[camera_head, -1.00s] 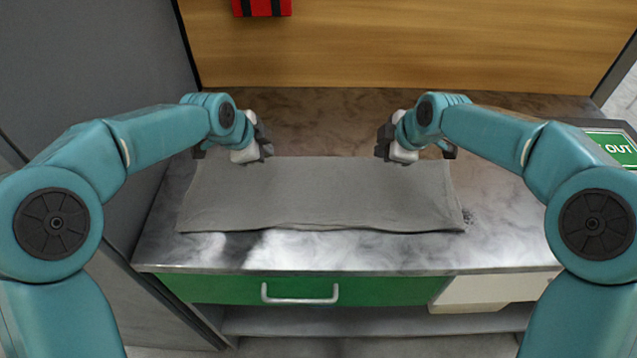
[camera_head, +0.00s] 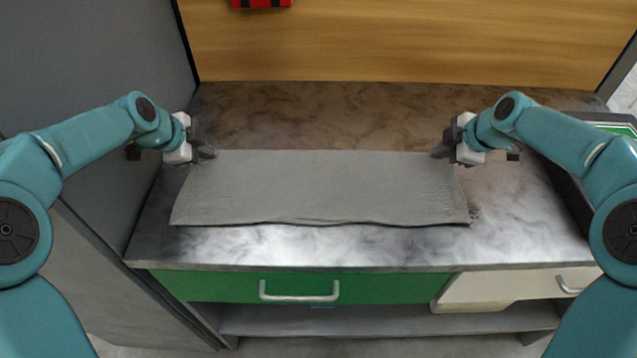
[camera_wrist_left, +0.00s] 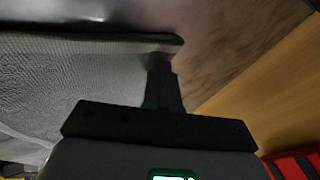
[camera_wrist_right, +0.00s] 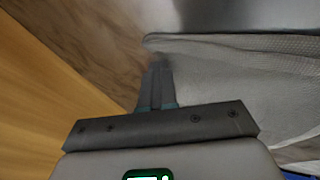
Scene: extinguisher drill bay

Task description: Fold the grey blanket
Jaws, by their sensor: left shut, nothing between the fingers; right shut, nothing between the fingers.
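The grey blanket (camera_head: 320,190) lies as a flat wide strip on the metal worktop, its long edges running left to right. My left gripper (camera_head: 212,153) is shut and empty at the blanket's far left corner. In the left wrist view the shut fingers (camera_wrist_left: 163,75) are beside the blanket's edge (camera_wrist_left: 80,80). My right gripper (camera_head: 438,151) is shut and empty at the far right corner. In the right wrist view its fingers (camera_wrist_right: 156,80) sit beside the blanket's corner (camera_wrist_right: 220,75). I cannot tell whether either touches the cloth.
The worktop (camera_head: 300,245) is bare in front of the blanket and behind it. A wood panel (camera_head: 400,40) stands at the back, with a red item (camera_head: 262,3) on it. A grey wall (camera_head: 90,60) bounds the left. A green drawer (camera_head: 210,287) and a dark-edged tray (camera_head: 560,180) are near.

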